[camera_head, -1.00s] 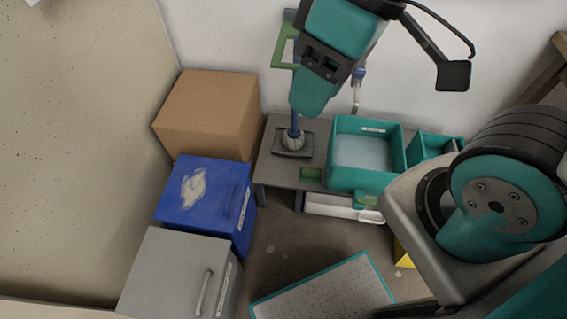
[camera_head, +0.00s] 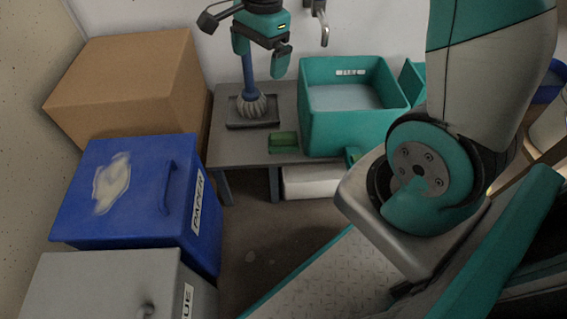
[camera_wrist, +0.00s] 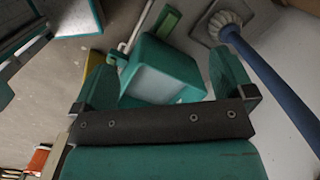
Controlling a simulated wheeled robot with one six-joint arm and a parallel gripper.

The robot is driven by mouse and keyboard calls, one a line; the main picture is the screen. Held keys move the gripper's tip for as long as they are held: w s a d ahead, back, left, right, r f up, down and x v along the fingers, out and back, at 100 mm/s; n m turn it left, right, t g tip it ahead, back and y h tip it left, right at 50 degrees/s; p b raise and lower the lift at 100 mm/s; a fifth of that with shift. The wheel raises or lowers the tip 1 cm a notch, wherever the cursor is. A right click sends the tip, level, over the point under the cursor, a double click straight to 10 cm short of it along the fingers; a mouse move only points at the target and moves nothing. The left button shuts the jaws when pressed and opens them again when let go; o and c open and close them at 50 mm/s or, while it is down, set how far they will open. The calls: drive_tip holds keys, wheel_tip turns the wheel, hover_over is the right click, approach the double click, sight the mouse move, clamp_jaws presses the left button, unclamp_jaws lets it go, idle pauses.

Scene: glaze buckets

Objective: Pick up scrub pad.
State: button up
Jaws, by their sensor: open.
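The scrub pad (camera_head: 284,142), a small green block, lies on the grey table (camera_head: 232,148) between the brush stand and the teal tub. In the wrist view a green block (camera_wrist: 168,23), probably this pad, shows beyond the tub at the top. My gripper (camera_head: 263,62) is open and empty, above the table and higher than the pad. In the wrist view its two teal fingers (camera_wrist: 163,62) are spread wide, with the teal tub showing between them. Nothing covers the pad in the head view.
A brush (camera_head: 252,104) with an upright blue handle stands close to my gripper. The teal tub (camera_head: 353,137) is right of the pad. A white container (camera_head: 312,182) sits below the table edge. Blue (camera_head: 140,215) and grey (camera_head: 105,285) bins and a cardboard box (camera_head: 130,85) stand left.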

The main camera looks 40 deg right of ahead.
sight(284, 135)
drive_tip(key=w+d+f+m+b, duration=0.1)
drive_tip(key=d+f+m+b, duration=0.1)
drive_tip(key=f+b, duration=0.3)
drive_tip(key=w+d+f+m+b, duration=0.1)
drive_tip(key=d+f+m+b, duration=0.2)
drive_tip(key=f, duration=1.1)
drive_tip(key=w+d+f+m+h+b, duration=0.1)
drive_tip(key=d+f+m+b, duration=0.2)
drive_tip(key=f+b, duration=0.5)
drive_tip(key=shift+w+f, duration=0.15)
drive_tip(key=shift+f, duration=0.65)
drive_tip(key=f+b, duration=0.3)
drive_tip(key=f, duration=0.1)
drive_tip(key=f+b, duration=0.2)
drive_tip(key=shift+d+f+b, duration=0.2)
drive_tip(key=shift+d+b, duration=0.05)
drive_tip(key=shift+b, duration=0.1)
drive_tip(key=shift+r, duration=0.1)
drive_tip(key=c, duration=1)
drive_tip(key=shift+r, duration=0.1)
drive_tip(key=shift+c, duration=0.2)
wheel_tip(284, 135, up, 28)
drive_tip(key=p, duration=1.6)
drive_tip(key=shift+p, duration=0.3)
